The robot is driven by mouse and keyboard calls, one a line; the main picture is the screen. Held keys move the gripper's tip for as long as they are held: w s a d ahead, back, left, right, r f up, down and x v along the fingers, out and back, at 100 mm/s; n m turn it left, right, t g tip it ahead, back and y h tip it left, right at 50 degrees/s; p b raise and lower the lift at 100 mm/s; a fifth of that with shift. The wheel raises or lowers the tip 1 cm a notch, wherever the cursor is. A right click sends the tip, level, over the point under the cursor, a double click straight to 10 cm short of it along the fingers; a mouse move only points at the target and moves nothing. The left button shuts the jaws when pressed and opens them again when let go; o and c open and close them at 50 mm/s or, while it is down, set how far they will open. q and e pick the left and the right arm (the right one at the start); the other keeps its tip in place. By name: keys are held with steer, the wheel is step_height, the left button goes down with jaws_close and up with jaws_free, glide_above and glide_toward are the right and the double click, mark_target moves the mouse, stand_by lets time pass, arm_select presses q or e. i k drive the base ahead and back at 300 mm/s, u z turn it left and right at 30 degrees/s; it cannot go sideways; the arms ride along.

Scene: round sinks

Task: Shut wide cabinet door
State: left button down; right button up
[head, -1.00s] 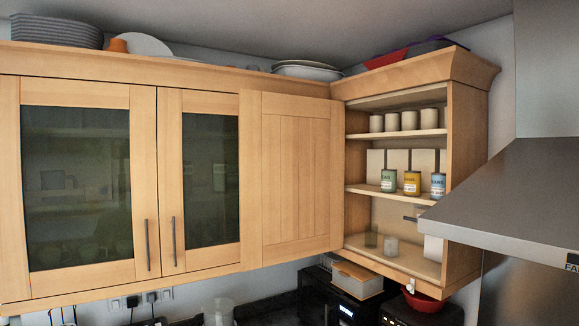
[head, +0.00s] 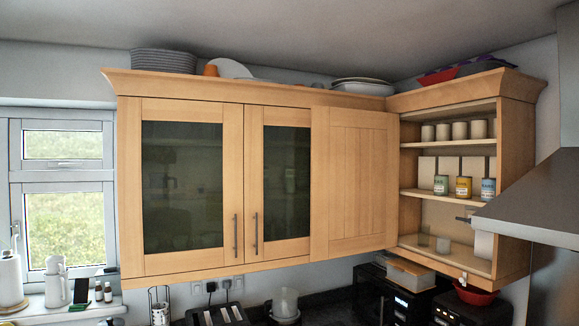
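A wall cabinet at the right stands open in the head view, its shelves (head: 447,194) exposed. A plain wooden panel door (head: 352,185) is to the left of this opening, beside the corner. It looks swung wide open against the front of the neighbouring cabinet, though its hinges are too small to see. Two glass-fronted doors with upright bar handles, the left glass door (head: 184,190) and the right glass door (head: 285,180), look shut. Neither of my grippers is in view.
The shelves hold cups, tins (head: 463,187) and glasses. A steel range hood (head: 540,205) juts out at the right near the open cabinet. Below are a dark microwave (head: 375,290), a red bowl (head: 474,292) and a toaster (head: 218,314). A window (head: 62,200) is at the left.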

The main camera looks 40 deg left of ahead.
mark_target(355, 165)
steer(key=u, duration=0.85)
steer(key=i, duration=0.3)
